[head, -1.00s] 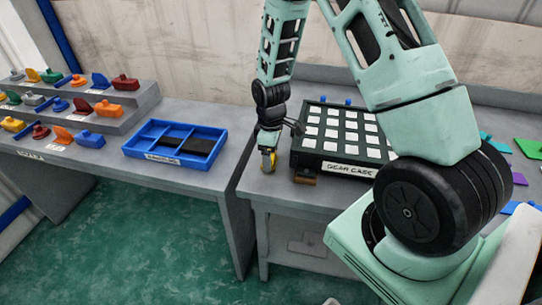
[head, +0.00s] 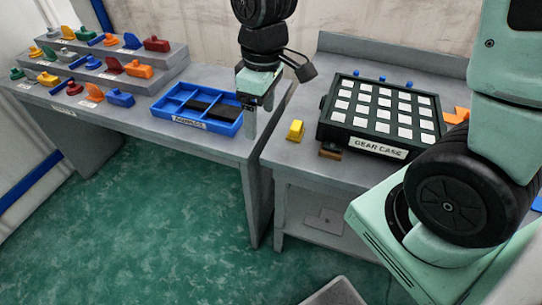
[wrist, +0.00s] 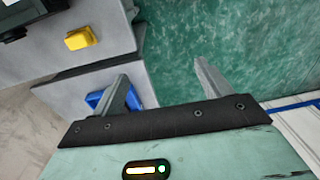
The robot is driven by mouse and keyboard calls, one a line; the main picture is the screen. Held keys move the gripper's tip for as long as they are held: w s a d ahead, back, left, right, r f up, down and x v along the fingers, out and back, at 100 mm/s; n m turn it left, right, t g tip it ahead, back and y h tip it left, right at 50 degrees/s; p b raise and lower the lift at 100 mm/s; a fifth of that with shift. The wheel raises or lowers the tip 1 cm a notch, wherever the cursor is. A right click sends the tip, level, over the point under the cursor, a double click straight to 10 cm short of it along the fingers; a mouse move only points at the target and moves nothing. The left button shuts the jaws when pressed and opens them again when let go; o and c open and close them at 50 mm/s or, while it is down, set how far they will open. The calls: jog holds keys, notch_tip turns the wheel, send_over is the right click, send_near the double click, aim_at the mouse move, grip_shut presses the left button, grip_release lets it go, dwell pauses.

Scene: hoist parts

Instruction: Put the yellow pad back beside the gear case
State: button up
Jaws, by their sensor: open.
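The yellow pad (head: 296,130) lies on the grey right-hand table, a short gap to the left of the gear case. It also shows in the wrist view (wrist: 81,39), at the upper left. The gear case (head: 375,112) is a dark tray with rows of white squares and a name label on its front. My gripper (head: 251,122) is open, left of the pad and apart from it, near the gap between the tables. In the wrist view its fingers (wrist: 162,76) are spread with nothing between them.
A blue divided tray (head: 172,107) with dark strips stands on the left table, close to my gripper. A brown block (head: 330,151) sits at the case's front left corner. Colored parts fill the stepped rack (head: 150,78) at far left.

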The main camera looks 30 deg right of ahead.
jog(key=s+a+r, duration=0.1)
jog(key=s+a, duration=0.3)
jog(key=s, duration=0.4)
jog(key=s+a+r, duration=0.2)
jog(key=s+a, duration=0.2)
jog(key=s, duration=0.4)
jog(key=shift+a, duration=0.15)
